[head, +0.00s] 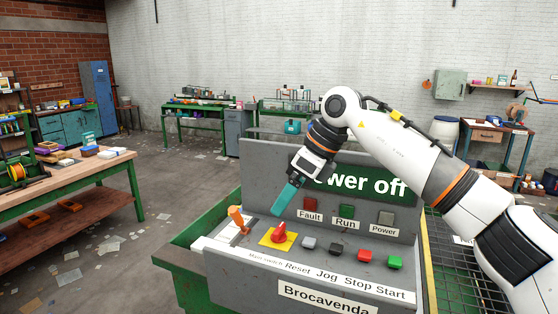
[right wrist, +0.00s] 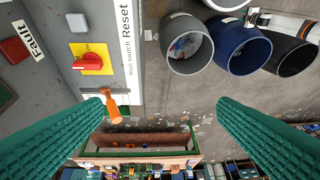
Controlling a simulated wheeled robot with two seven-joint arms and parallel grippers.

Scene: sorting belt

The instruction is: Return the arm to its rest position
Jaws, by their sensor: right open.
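My right arm reaches in from the right in the head view, bent at the elbow. Its gripper (head: 286,198) hangs with teal fingers above the left part of the grey control panel (head: 250,165). In the right wrist view the two ribbed green fingers (right wrist: 163,120) are spread wide, with nothing between them. The red main switch (head: 280,232) on its yellow plate is below the gripper and apart from it; it also shows in the right wrist view (right wrist: 92,62). An orange-handled lever (head: 237,217) stands left of the switch. My left gripper is not in view.
The panel carries grey, dark, red (head: 365,256) and green (head: 395,262) buttons. Its green sign (head: 370,182) reads "Power off", partly hidden by my arm. Several round bins (right wrist: 187,45) show in the right wrist view. A workbench (head: 80,172) stands left, with open floor between.

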